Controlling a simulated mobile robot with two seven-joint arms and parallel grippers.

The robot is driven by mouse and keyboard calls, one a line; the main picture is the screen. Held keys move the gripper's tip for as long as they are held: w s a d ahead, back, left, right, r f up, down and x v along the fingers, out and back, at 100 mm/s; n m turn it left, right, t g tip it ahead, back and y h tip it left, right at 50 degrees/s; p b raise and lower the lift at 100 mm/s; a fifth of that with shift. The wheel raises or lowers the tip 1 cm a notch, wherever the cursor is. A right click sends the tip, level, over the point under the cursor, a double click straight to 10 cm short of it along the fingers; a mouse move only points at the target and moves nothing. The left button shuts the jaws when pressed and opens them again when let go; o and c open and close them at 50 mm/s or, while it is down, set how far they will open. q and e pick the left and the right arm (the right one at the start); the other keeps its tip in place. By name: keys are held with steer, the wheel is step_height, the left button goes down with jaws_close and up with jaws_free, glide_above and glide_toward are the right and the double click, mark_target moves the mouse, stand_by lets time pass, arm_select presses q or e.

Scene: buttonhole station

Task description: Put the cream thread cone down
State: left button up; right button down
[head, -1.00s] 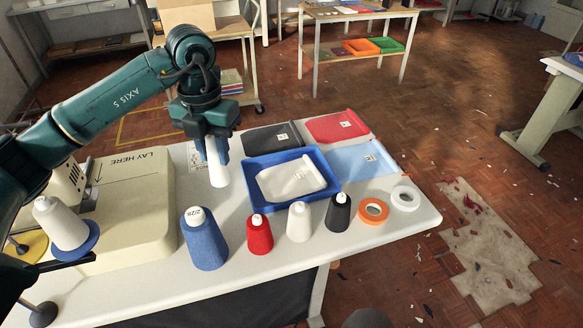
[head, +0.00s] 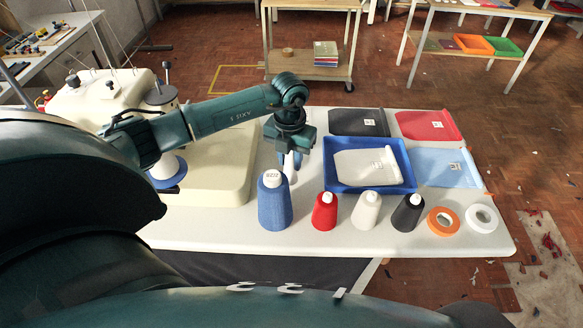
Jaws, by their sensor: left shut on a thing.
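My left gripper (head: 290,157) points down, shut on a pale cream-white cone (head: 291,174). It is just behind the blue thread cone (head: 274,205), which hides part of its lower end. I cannot tell whether the held cone touches the white table (head: 320,240). Another cream cone (head: 366,212) stands upright in the front row, between the red cone (head: 325,213) and the black cone (head: 407,214). My right gripper is not in view.
A blue tray (head: 338,182) holding a pale folded piece lies right of the gripper. An orange roll (head: 443,222) and a white roll (head: 481,218) lie at the right front. A beige machine base (head: 215,185) stands at the left, with a cone on its stand (head: 166,166).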

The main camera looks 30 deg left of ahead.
mark_target(290, 169)
arm_select(q)
step_height(290, 169, down, 4)
steer(key=shift+r+b, duration=0.1)
steer(key=shift+b, duration=0.95)
steer(key=shift+r, duration=0.1)
steer(key=shift+f, duration=0.2)
steer(key=o, duration=0.9)
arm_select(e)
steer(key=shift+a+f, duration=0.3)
arm_select(q)
step_height(290, 169, up, 5)
steer(key=p, duration=0.3)
steer(key=shift+f+p, duration=0.15)
steer(key=shift+p, duration=0.15)
step_height(290, 169, up, 7)
steer(key=shift+f+b, duration=0.1)
steer(key=shift+b, duration=0.3)
steer(key=shift+r, duration=0.5)
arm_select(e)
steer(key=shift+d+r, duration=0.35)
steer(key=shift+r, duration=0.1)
